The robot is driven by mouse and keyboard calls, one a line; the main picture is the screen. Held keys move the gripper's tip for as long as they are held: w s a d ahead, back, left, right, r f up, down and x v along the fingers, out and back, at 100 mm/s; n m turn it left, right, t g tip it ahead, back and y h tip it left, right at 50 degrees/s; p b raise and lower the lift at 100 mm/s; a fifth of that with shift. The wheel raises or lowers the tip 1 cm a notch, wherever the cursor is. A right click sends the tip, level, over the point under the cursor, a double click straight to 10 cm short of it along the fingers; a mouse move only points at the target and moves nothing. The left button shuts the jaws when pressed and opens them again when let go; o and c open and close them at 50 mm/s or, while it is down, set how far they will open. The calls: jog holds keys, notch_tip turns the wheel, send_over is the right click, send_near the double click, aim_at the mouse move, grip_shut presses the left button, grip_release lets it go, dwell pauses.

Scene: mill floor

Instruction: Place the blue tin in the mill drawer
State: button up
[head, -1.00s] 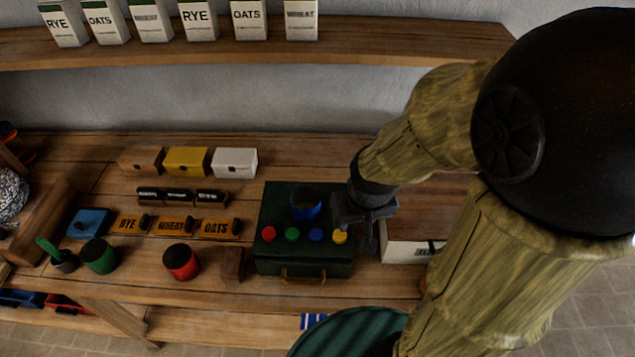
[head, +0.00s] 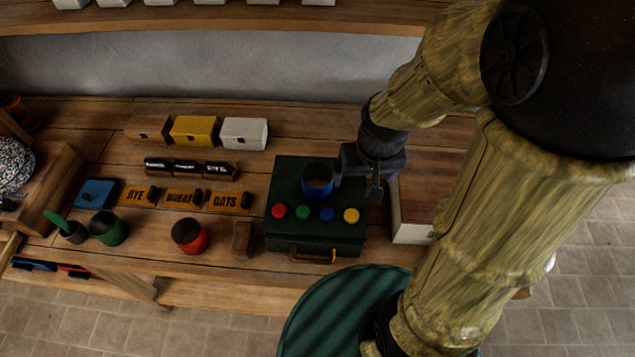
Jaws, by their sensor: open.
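The blue tin (head: 317,181) stands upright and open-topped on the dark green mill box (head: 291,177), behind its row of coloured buttons. The mill's drawer (head: 313,246) is at the front of the box, with a brass handle, and looks shut. My gripper (head: 345,178) is open at the right side of the tin, its fingers pointing toward it. Whether a finger touches the tin or reaches around it I cannot tell.
A red tin (head: 189,236) and a green tin (head: 108,229) stand on the bench at left. A small wooden block (head: 243,239) sits left of the mill. A white-sided box (head: 412,215) stands close at its right. Yellow (head: 195,131) and white (head: 244,134) boxes stand behind.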

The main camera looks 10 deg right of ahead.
jog(key=shift+o, duration=0.4)
jog(key=w+a+r+g+p, duration=0.2)
jog(key=w+a+r+p, duration=0.1)
jog(key=w+a, duration=0.4)
jog(key=shift+w+a+p, duration=0.35)
jog(key=shift+w+p, duration=0.5)
jog(key=shift+p, duration=0.05)
jog(key=shift+w+a+f, duration=0.1)
jog(key=shift+w+a, duration=0.1)
jog(key=p, duration=0.2)
send_near(317, 184)
jog(key=shift+s+f, duration=0.2)
jog(key=shift+s, duration=0.35)
jog(key=shift+s+f, duration=0.2)
jog(key=shift+s, duration=0.3)
jog(key=shift+f, duration=0.25)
jog(key=shift+a+f+p, duration=0.2)
jog(key=shift+f+p, duration=0.4)
jog(key=shift+f, duration=2.05)
jog(key=shift+s, duration=0.1)
